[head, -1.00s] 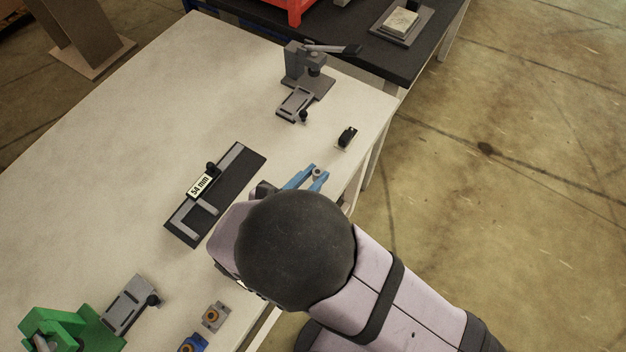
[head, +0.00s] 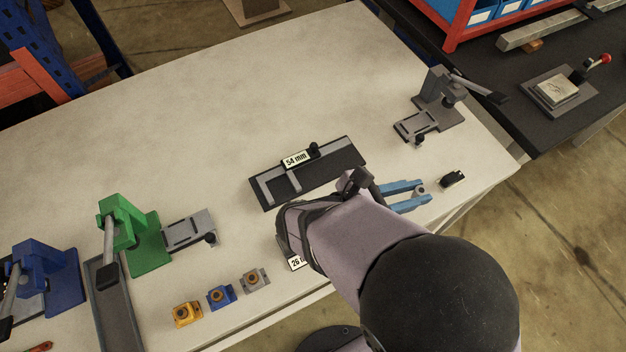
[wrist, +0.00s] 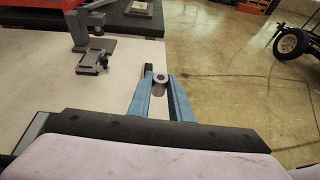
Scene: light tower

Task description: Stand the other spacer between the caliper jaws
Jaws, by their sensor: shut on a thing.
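The spacer, a grey cylinder with a hole (head: 421,189), is between the fingertips of my gripper (head: 407,194), near the table's right front edge. In the wrist view my blue fingers (wrist: 161,92) are shut on the spacer (wrist: 160,78), whose round end faces up. The caliper (head: 346,164) is a dark flat base with light grey jaws and a "54 mm" label, left of and behind my gripper. No spacer shows between its jaws. My arm hides the table just in front of it, and a label reading "26" is partly covered.
A small black piece (head: 453,179) sits close to my fingertips on the right. A grey press (head: 438,100) stands behind, a green press (head: 130,235) and blue press (head: 52,280) at left. Yellow (head: 186,314), blue (head: 221,296) and grey blocks (head: 255,279) line the front. The table's middle back is clear.

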